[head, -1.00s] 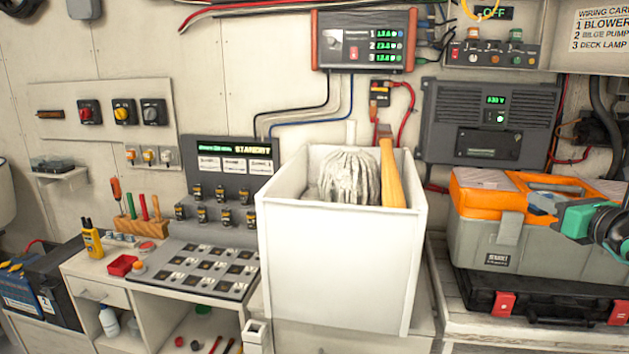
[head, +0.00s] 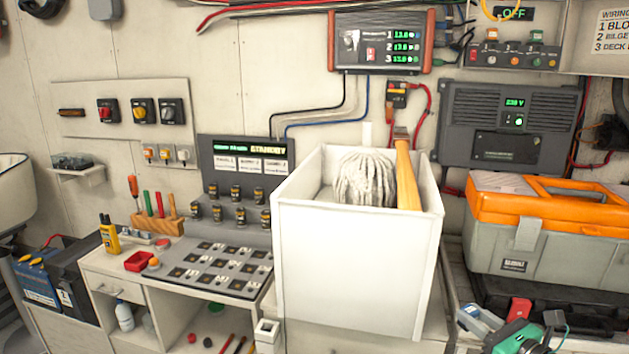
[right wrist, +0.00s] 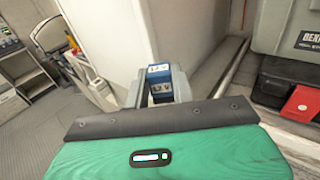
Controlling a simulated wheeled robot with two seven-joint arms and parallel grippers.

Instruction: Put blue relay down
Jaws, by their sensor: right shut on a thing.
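The blue relay (right wrist: 160,85), a small block with a blue top and pale label marked "12 V", is between the fingers of my right gripper in the right wrist view. In the head view the relay (head: 480,319) shows at the lower right, tilted. The gripper also shows in the right wrist view (right wrist: 155,97). Its lower part is cut off by the head view's bottom edge. My left gripper is not in view.
A white bin (head: 355,270) with a mop head and wooden handle stands in the middle. An orange and grey toolbox (head: 585,240) sits on a black case at the right. A grey socket panel (head: 218,268) and a red tray (head: 139,261) lie on the left bench.

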